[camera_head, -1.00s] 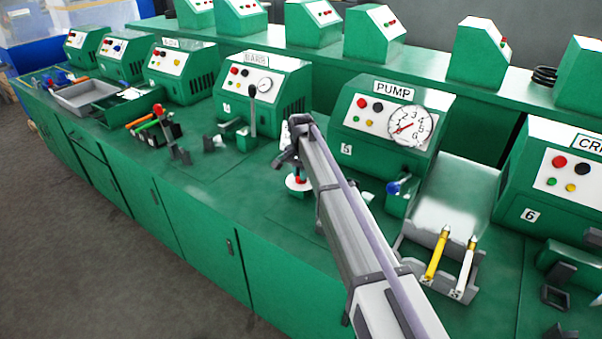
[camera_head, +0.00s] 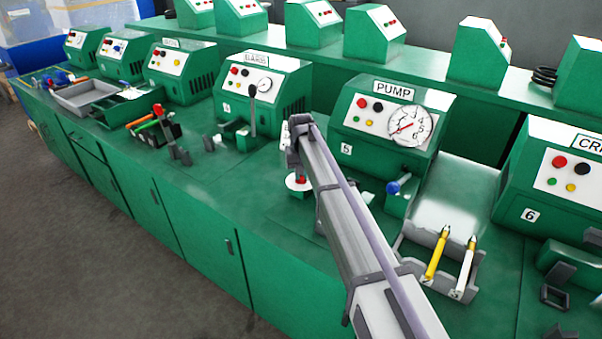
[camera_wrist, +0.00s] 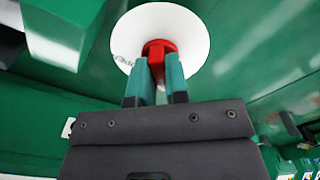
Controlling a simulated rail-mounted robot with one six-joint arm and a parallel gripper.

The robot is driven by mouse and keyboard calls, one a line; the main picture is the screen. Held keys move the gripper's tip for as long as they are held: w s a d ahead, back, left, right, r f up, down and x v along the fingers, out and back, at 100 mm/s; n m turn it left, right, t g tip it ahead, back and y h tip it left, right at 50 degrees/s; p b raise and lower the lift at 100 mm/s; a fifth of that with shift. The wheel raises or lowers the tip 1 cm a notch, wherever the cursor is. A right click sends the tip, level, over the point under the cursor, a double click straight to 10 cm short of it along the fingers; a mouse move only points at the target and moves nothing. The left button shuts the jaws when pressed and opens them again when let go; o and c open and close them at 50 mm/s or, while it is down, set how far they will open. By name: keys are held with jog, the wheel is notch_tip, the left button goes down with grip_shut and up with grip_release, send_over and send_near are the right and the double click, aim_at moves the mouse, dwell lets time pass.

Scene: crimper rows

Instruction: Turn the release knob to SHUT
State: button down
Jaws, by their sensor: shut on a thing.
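The release knob (camera_wrist: 160,47) is red and stands on a round white dial plate (camera_wrist: 192,30) in the wrist view. Some dark lettering shows at the plate's left edge, too small to read. My gripper (camera_wrist: 159,75) is shut on the knob, with one teal-tipped finger on each side of it. In the head view the red knob (camera_head: 300,181) and white plate (camera_head: 292,187) show below the end of my arm, in front of the pump unit (camera_head: 385,125). My fingers there are mostly hidden by my arm.
A blue-knobbed lever (camera_head: 393,187) stands right of my arm. A tray with yellow and white tools (camera_head: 437,252) lies further right. A black-knobbed lever (camera_head: 252,92) stands to the left. The bench front between is mostly clear.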

jog(key=shift+n, duration=0.3)
jog(key=c, duration=1.1)
grip_release()
notch_tip(320, 180, up, 11)
jog(key=p, duration=1)
jog(key=shift+f+p, duration=0.1)
jog(key=shift+p, duration=0.3)
